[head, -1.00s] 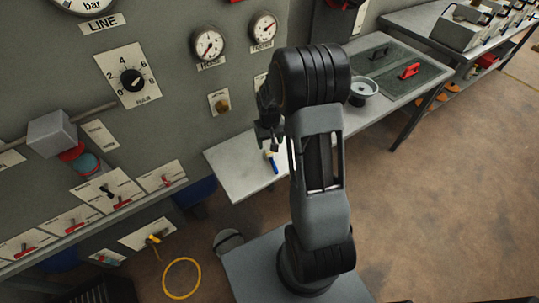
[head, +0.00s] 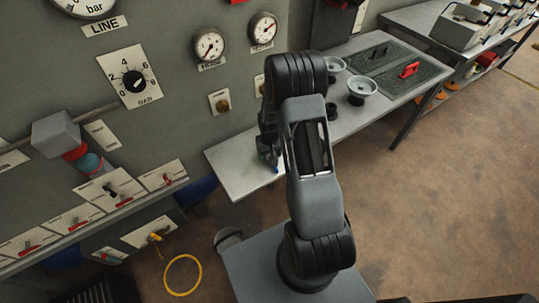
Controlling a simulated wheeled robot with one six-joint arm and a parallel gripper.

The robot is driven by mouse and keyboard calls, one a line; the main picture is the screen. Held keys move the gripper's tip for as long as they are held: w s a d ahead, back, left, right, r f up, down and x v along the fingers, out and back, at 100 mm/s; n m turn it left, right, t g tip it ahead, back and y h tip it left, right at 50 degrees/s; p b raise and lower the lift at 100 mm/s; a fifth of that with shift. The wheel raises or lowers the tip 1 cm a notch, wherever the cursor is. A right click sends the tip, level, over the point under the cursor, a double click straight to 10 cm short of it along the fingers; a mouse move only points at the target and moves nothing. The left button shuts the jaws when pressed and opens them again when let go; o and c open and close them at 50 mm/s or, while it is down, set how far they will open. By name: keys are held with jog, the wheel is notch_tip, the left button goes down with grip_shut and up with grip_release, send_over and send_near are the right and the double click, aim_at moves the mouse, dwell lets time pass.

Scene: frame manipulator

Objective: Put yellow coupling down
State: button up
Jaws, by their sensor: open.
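My gripper (head: 267,156) points down close above the left end of the grey work table (head: 235,180), and it is small and dark in this view. By its look it is open. A small blue piece (head: 276,169) shows at the tabletop just below the fingers, mostly hidden by them. I cannot make out a yellow coupling; it may be hidden behind the fingers or my arm.
A grey panel with two gauges (head: 209,46) and a dial (head: 133,80) rises behind the table. Two grey bowl-like parts (head: 362,87), a black part (head: 332,111) and a red handle (head: 409,69) stand farther right. A yellow ring (head: 182,275) lies on the floor.

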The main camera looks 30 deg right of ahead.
jog(key=shift+c, duration=0.2)
jog(key=c, duration=1.1)
jog(key=shift+r, duration=0.1)
